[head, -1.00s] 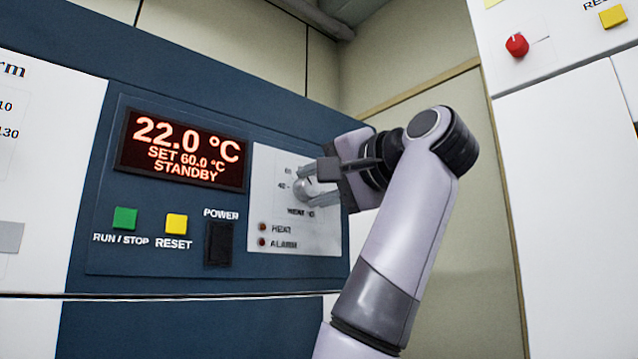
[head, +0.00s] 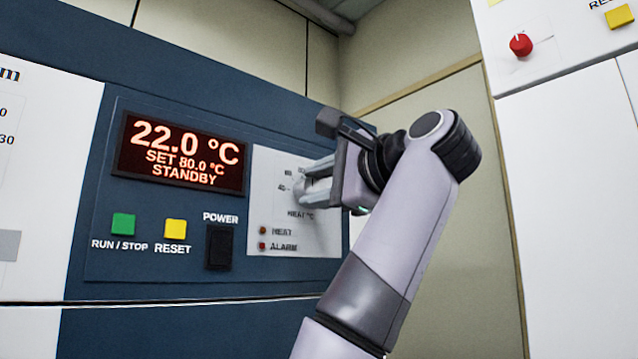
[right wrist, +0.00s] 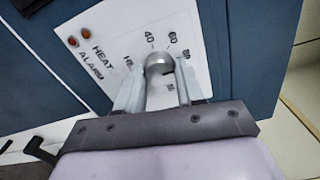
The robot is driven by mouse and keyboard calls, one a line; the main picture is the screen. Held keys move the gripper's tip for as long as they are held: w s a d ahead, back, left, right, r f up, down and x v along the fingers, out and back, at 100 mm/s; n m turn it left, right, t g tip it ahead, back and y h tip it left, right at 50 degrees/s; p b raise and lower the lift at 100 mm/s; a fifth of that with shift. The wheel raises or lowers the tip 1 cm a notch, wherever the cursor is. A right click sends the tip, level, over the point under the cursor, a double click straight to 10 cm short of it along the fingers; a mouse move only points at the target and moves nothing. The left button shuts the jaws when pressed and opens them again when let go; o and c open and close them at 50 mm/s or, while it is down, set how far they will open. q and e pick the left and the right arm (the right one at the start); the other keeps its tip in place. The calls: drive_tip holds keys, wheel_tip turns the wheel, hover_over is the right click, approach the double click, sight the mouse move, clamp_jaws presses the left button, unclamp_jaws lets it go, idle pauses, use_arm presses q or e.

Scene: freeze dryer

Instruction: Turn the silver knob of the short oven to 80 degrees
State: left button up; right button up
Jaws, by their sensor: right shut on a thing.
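The silver knob (right wrist: 160,64) is on a white dial plate with printed numbers, and it shows in the right wrist view between my fingers. In the head view it is mostly hidden by my right gripper (head: 318,188). My right gripper (right wrist: 160,90) is shut on the knob, one finger on each side. The oven's display (head: 180,151) reads 22.0 °C, SET 80.0 °C, STANDBY. My left gripper is in neither view.
Below the display are a green RUN / STOP button (head: 123,224), a yellow RESET button (head: 175,229) and a black POWER switch (head: 219,246). HEAT and ALARM lamps sit under the dial. A white cabinet with a red knob (head: 521,45) stands at right.

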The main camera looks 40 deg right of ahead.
idle(0.5)
drive_tip(key=o, duration=1)
drive_tip(key=shift+o, duration=0.2)
drive_tip(key=shift+s, duration=0.15)
drive_tip(key=s+b, duration=0.1)
drive_tip(key=s, duration=0.6)
drive_tip(key=shift+d+b, duration=0.3)
drive_tip(key=shift+b, duration=0.1)
